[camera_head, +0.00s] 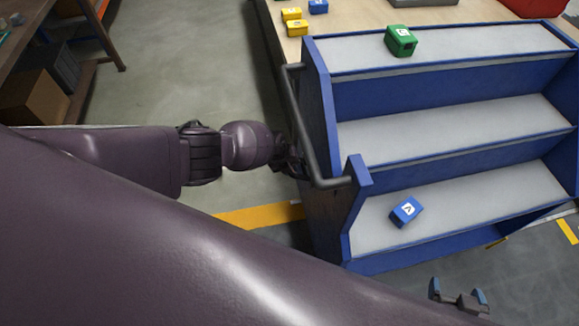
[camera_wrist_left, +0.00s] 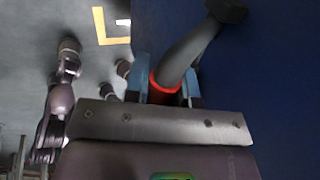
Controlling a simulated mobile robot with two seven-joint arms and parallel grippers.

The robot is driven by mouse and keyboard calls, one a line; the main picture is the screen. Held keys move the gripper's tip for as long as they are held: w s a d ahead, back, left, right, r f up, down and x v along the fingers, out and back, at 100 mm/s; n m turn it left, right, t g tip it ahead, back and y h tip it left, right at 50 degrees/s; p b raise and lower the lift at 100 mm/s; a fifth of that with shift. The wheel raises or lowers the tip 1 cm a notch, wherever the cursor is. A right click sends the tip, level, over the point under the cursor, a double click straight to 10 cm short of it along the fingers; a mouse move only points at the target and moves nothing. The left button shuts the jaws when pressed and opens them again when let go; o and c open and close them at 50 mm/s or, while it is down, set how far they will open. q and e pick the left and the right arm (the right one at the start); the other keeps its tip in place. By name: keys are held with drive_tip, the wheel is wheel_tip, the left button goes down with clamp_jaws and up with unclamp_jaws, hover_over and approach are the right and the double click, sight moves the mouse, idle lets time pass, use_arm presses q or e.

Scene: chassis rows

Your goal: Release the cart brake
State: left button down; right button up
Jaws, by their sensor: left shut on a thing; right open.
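The blue cart (camera_head: 308,95), with stepped grey shelves, stands at the right of the head view. A dark grey tubular handle (camera_head: 303,125) runs along its left side. My left arm reaches this side, and its gripper is mostly hidden there. In the left wrist view my left gripper (camera_wrist_left: 167,85) is shut on a dark grey bar (camera_wrist_left: 190,48) with a red band, beside a blue panel (camera_wrist_left: 270,60). I cannot tell whether this bar is the brake lever or part of the handle. My right gripper (camera_head: 458,298) is open and empty, near the bottom right.
A green box (camera_head: 401,41) sits on the top shelf and a blue box (camera_head: 406,211) on the lowest. A table (camera_head: 355,16) with small yellow boxes (camera_head: 293,20) stands behind the cart. The floor (camera_head: 195,70) left of the cart is clear.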

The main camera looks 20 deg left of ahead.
use_arm(q)
drive_tip(key=shift+d, duration=0.2)
use_arm(e)
drive_tip(key=shift+s+f, duration=0.25)
drive_tip(key=shift+s, duration=0.1)
